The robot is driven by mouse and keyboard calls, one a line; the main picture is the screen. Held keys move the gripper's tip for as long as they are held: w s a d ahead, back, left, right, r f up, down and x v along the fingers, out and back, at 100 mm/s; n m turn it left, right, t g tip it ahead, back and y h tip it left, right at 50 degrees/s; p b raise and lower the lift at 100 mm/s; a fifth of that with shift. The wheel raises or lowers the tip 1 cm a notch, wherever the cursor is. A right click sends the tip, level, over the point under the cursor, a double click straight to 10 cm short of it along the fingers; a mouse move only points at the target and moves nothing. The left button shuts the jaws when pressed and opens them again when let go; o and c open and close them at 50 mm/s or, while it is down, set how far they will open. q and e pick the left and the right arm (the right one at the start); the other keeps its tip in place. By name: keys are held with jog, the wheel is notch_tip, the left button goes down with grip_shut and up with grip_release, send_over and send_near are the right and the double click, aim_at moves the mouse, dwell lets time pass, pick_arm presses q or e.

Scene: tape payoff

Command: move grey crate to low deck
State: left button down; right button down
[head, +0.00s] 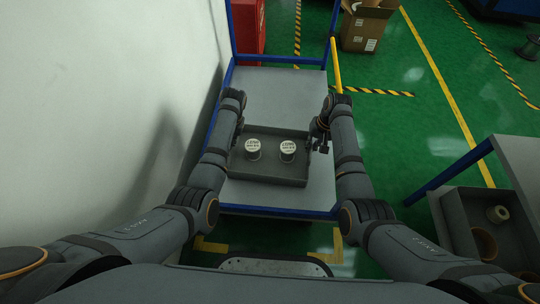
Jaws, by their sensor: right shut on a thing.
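The grey crate (268,179) is in the middle of the head view, over a light grey deck (280,90) with a blue frame. Two round items with white printed tops, a left one (253,149) and a right one (288,150), are inside it. My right gripper (321,143) is at the crate's right wall, shut on it. My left gripper (239,126) is at the crate's left wall; its fingers are mostly hidden by the wrist. I cannot tell whether the crate rests on the deck or hangs just above it.
A white wall (90,100) stands close on the left. A second dark crate (461,225) with rolls in it is at the lower right, beside a grey surface (520,165). A cardboard box (364,30) and a red cabinet (247,25) are at the back.

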pick_arm(q)
jog(key=shift+w+r, duration=0.1)
jog(key=shift+r, duration=0.05)
pick_arm(e)
jog(key=shift+w+r, duration=0.1)
jog(key=shift+r, duration=0.05)
